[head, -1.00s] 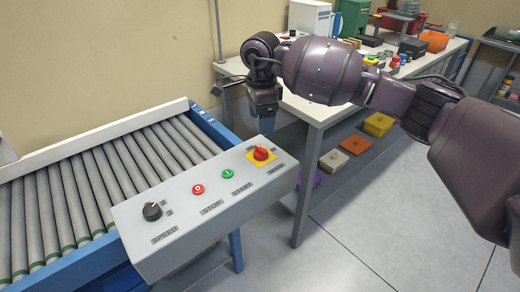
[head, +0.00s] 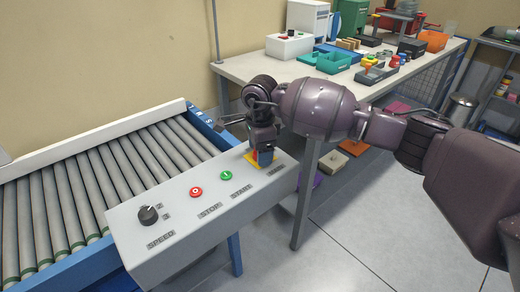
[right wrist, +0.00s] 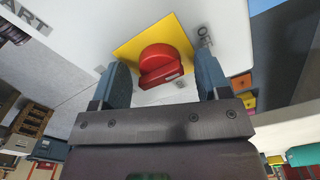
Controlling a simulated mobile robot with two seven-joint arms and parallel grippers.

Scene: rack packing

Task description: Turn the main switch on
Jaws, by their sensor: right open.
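The main switch is a red rotary knob (right wrist: 162,64) on a yellow square plate (right wrist: 135,48), at the right end of the grey control box (head: 180,240). In the head view my right gripper (head: 262,158) is over it and hides most of the knob. In the right wrist view the right gripper (right wrist: 163,85) is open, with one blue finger on each side of the knob and gaps visible between. My left gripper is not in view.
The box also has a black speed knob (head: 148,215), a red stop button (head: 196,192) and a green start button (head: 226,175). A roller conveyor (head: 90,190) lies left of it. A workbench (head: 250,68) with bins stands behind.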

